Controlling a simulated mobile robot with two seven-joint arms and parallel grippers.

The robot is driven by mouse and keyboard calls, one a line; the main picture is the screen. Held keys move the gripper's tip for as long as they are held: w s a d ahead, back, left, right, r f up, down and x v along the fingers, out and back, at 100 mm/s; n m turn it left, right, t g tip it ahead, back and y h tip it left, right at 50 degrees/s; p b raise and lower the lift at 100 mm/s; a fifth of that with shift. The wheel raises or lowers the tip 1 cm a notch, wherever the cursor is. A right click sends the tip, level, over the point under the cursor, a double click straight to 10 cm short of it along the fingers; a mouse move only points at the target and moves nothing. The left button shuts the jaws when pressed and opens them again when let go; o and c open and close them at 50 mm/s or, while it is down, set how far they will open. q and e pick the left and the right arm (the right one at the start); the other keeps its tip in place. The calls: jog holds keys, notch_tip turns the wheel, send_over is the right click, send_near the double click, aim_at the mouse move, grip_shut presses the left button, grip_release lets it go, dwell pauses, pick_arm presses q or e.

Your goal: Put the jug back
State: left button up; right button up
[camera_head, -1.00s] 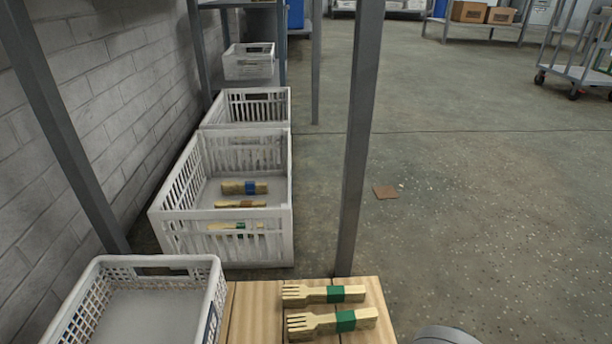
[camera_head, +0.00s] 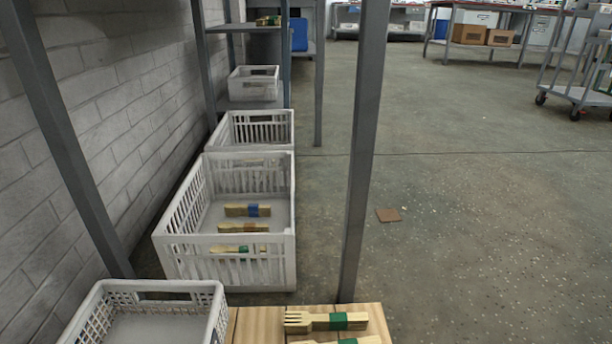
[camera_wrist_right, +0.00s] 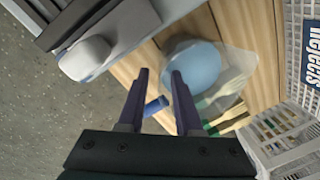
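A light-blue rounded thing (camera_wrist_right: 192,66) with a pale, see-through part beside it stands on the wooden top in the right wrist view; it looks like the jug, but I cannot be sure. My right gripper (camera_wrist_right: 160,74) is open, its two dark fingers apart and pointing toward the blue thing's near left side. Nothing shows held between them. I cannot tell whether a finger touches it. No jug shows in the head view, and neither gripper shows there.
Bundles of wooden forks with green bands (camera_head: 326,321) lie on the wooden top (camera_head: 262,322). A white crate (camera_head: 140,290) stands left of them; a "Rejects" crate (camera_wrist_right: 290,135) shows in the wrist view. A grey post (camera_head: 362,150) rises at the edge. Larger crates (camera_head: 225,220) stand beyond.

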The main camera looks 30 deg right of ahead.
notch_tip(320, 180, up, 27)
jog(key=d+n+t+p, duration=0.1)
jog(key=n+t+p, duration=0.1)
jog(key=n+p, duration=0.6)
jog(key=n, duration=0.7)
jog(key=shift+s+d+n+t, duration=0.3)
jog(key=shift+s+n, duration=0.05)
jog(key=shift+n, duration=0.05)
notch_tip(320, 180, up, 95)
jog(key=p, duration=9.5)
jog(key=shift+r, duration=0.1)
